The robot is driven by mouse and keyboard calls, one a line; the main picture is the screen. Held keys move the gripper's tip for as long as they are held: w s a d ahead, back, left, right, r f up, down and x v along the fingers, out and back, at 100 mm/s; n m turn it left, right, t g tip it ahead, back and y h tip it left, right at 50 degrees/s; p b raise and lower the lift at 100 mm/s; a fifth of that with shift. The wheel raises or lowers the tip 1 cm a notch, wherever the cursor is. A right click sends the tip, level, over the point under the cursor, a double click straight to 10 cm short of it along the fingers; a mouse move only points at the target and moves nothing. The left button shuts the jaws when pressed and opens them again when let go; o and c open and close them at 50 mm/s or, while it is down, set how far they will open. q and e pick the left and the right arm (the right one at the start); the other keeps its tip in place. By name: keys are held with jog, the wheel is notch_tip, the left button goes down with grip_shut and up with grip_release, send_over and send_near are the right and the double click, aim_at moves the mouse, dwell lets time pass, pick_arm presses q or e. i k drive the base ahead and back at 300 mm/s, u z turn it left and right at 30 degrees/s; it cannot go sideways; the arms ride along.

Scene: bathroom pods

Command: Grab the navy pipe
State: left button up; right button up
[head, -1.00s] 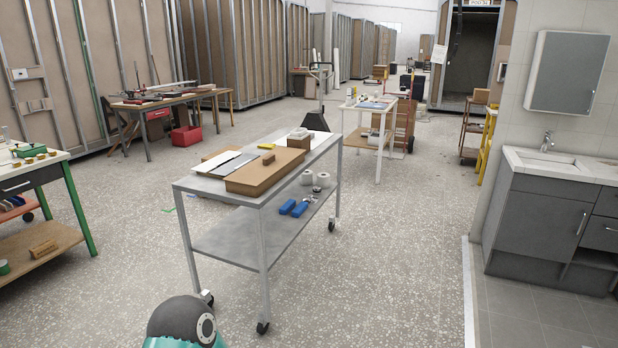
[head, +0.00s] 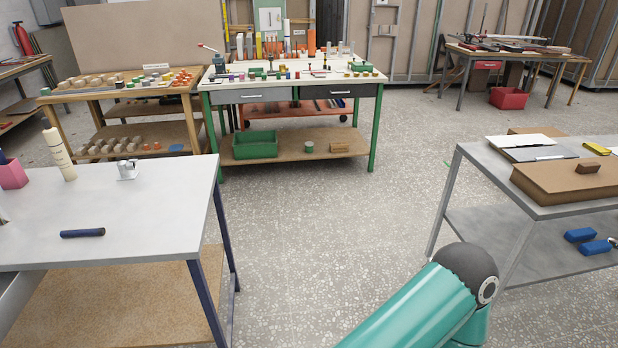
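A short dark navy pipe (head: 82,233) lies on its side on the white table (head: 150,215) at the left of the head view. It lies toward the table's front edge, with bare tabletop around it. A teal arm link of mine with a dark rounded joint shows at the bottom, right of the middle, away from the table. Neither of my grippers shows in the view.
On the same table stand a cream cylinder (head: 59,155), a pink holder (head: 12,174) and a small metal fitting (head: 127,170). A grey trolley (head: 478,152) stands at the right. A green-legged workbench (head: 374,130) stands behind. Speckled floor between them is clear.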

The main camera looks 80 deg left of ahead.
aim_at(102, 230)
jog(key=z, duration=1.9)
jog(key=i, duration=0.1)
jog(key=u, duration=4.55)
jog(key=i, duration=0.2)
jog(key=u, duration=2)
jog(key=i, duration=0.9)
jog(key=z, duration=0.2)
jog(key=k, duration=0.7)
jog(key=u, duration=0.25)
jog(key=i, duration=0.25)
jog(key=z, duration=0.1)
